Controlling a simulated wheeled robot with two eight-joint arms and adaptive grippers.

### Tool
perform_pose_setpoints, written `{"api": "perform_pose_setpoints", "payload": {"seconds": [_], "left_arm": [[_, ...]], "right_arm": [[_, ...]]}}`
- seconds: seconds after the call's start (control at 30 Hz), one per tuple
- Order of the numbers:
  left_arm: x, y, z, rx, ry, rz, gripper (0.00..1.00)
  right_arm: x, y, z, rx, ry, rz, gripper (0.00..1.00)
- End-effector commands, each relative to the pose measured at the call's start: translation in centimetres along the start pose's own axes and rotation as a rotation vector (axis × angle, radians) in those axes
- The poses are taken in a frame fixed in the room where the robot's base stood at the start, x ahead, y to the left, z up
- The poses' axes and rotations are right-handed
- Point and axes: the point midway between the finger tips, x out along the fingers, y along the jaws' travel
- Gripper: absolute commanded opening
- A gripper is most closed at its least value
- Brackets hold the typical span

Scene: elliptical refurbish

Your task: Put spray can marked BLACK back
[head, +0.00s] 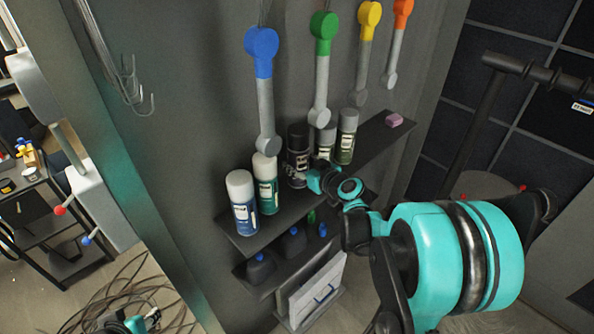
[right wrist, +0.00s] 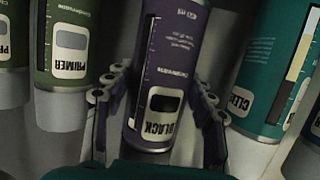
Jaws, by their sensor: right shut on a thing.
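The spray can marked BLACK (head: 298,145) stands upright at the upper shelf (head: 281,217) in the head view, between a teal can and a grey-capped can. Its label shows between the fingers in the right wrist view (right wrist: 160,85). My right gripper (head: 312,176) is shut on this can, one finger on each side of its body. I cannot tell whether the can's base touches the shelf. A small teal and black part, seemingly my left gripper (head: 136,324), shows at the bottom left edge, too cut off to read.
A blue can (head: 243,207) and a teal can (head: 265,190) stand left of the held can; a green PRIMER can (head: 346,143) stands to the right. A pink block (head: 394,120) lies at the shelf's far end. Coloured arms hang above. Dark bottles (head: 261,268) fill the lower shelf.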

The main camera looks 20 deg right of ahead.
Motion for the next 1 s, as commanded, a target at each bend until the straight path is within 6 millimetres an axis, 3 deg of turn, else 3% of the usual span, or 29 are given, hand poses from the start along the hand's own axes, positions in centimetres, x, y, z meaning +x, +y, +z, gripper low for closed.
{"api": "perform_pose_setpoints", "payload": {"seconds": [0.1, 0.33, 0.7, 0.73, 0.8, 1.0], "left_arm": [[0.1, 0.0, 0.1, 0.0, 0.0, 0.0, 0.4], [1.2, 0.0, 0.9, 0.0, 0.0, 0.0, 0.4], [1.4, 0.0, 1.0, 0.0, 0.0, 0.0, 0.4], [1.4, 0.0, 1.0, 0.0, 0.0, 0.0, 0.4], [1.3, 0.0, 1.0, 0.0, 0.0, 0.0, 0.4], [1.3, 0.0, 0.9, 0.0, 0.0, 0.0, 0.4]], "right_arm": [[1.2, -0.1, -0.3, 0.0, 0.0, -0.002, 0.03], [2.2, 0.0, 3.0, 0.0, 0.001, 0.0, 0.03], [2.2, 0.0, 3.4, 0.0, 0.001, 0.0, 0.03], [2.2, 0.0, 3.4, 0.0, 0.0, -0.001, 0.6], [2.2, 0.0, 3.3, 0.0, 0.0, -0.001, 0.76], [2.2, 0.0, 3.3, 0.0, 0.0, -0.001, 0.76]]}}
